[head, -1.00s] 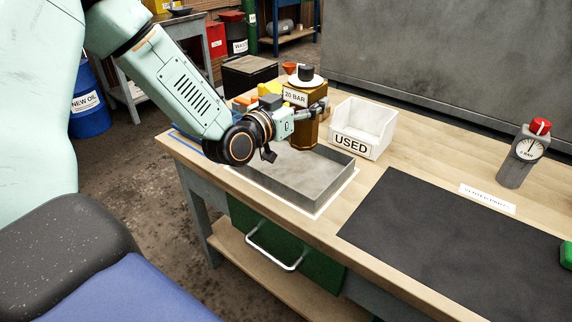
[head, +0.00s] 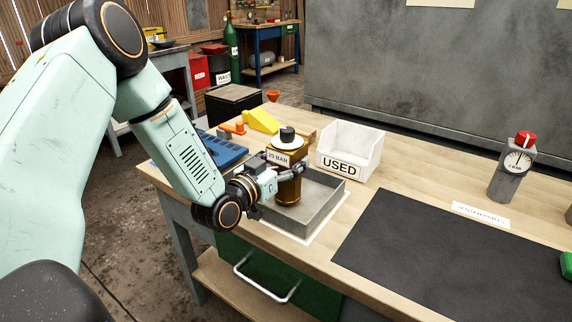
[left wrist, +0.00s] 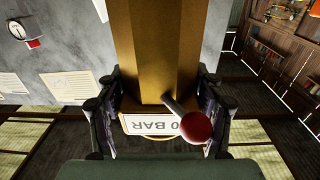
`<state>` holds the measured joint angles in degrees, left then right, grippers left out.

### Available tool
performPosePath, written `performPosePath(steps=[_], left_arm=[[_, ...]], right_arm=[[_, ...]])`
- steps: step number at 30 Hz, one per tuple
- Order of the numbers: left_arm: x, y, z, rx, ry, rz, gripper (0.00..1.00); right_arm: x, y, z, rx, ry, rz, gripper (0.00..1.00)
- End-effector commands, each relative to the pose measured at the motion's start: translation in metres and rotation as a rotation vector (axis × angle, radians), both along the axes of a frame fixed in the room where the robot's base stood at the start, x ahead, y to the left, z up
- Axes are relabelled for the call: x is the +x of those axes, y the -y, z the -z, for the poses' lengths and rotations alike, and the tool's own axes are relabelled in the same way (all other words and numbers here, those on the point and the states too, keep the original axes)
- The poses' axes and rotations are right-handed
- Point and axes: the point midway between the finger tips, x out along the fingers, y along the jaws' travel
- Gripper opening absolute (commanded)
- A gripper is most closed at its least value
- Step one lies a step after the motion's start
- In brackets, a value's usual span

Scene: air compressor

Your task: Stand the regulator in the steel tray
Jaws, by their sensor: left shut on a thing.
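In the left wrist view, the brass body (left wrist: 155,50) is between the fingers of my left gripper (left wrist: 163,98), with the label and a red ball on a short stem close by. My right gripper is not in view.
A white "USED" bin (head: 348,150) stands behind the tray. A blue rack (head: 224,150) and a yellow wedge (head: 261,121) lie to the left. A black mat (head: 430,250) covers the bench to the right, with a grey gauge (head: 512,172) behind it.

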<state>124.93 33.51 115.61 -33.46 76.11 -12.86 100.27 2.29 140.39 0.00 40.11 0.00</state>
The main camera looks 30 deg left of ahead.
Motion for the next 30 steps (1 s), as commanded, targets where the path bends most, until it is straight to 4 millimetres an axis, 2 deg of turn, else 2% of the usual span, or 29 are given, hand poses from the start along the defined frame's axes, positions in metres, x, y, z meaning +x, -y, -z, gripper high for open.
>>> performPosePath(steps=[14,15,23,30], left_arm=[[0.0007,-0.0023,0.0075,-0.001,0.007,-0.001,0.06],[0.0000,-0.0020,0.0093,-0.001,0.001,-0.001,0.69],[-0.0001,-0.0020,0.0087,-0.001,0.001,-0.001,0.90],[0.0000,-0.0020,0.0086,-0.001,0.001,-0.001,0.90]], right_arm=[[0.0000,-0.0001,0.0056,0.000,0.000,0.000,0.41],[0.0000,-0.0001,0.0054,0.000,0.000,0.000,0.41],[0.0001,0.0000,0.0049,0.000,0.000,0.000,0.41],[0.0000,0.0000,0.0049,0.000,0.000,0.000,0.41]])
